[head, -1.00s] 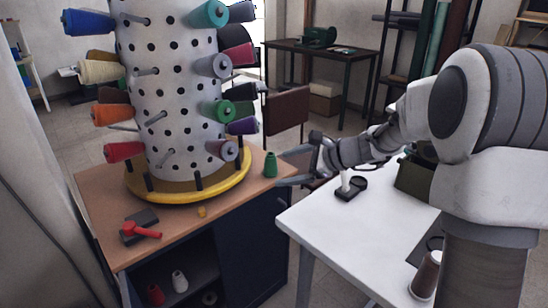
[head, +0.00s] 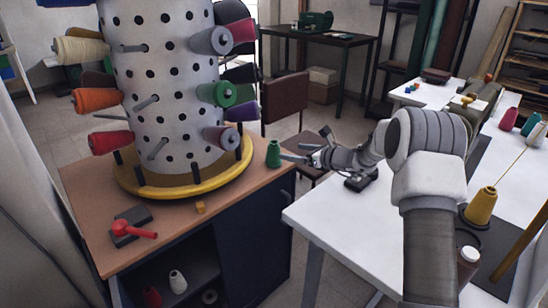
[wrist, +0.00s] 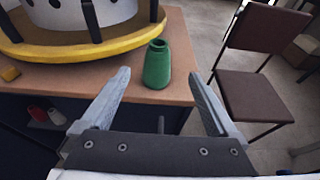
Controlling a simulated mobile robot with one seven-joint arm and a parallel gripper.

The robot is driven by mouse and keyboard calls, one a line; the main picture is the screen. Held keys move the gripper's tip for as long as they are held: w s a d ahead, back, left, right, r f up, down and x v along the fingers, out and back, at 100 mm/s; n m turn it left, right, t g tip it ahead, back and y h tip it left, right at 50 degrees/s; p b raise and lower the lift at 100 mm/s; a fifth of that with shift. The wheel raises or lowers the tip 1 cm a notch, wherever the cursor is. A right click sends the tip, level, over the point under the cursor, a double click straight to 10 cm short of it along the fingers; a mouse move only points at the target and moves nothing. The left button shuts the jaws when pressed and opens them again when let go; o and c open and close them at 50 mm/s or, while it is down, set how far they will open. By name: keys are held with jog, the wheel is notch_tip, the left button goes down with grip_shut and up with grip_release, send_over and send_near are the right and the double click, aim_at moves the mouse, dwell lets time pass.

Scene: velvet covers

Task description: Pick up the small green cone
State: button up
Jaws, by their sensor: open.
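The small green cone (head: 273,154) stands upright on the brown wooden top of the cabinet, near its right edge. In the wrist view the cone (wrist: 157,64) stands ahead of my gripper (wrist: 163,92), between the lines of the two fingers and nearer the camera's far side than the fingertips. My gripper (head: 294,152) is open and empty. In the head view its fingers point left toward the cone, just to its right. I cannot tell exactly how much gap is left between the fingertips and the cone.
A white perforated drum (head: 165,75) with several thread cones stands on a yellow ring (head: 190,186) left of the green cone. A red tool (head: 138,231) and a small yellow block (head: 200,207) lie in front. A white table (head: 335,220) and a brown chair (wrist: 256,95) stand to the right.

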aim_at(278, 148)
jog(key=x, duration=0.4)
jog(key=shift+w+a+f, duration=0.15)
jog(key=shift+w+a, duration=0.1)
jog(key=shift+b+x, duration=0.75)
jog(key=shift+x, duration=1.9)
jog(key=shift+s+a+r, duration=0.1)
jog(key=shift+a+r, duration=0.1)
jog(key=c, duration=1.3)
jog(key=shift+c, duration=0.8)
jog(key=shift+r, duration=0.1)
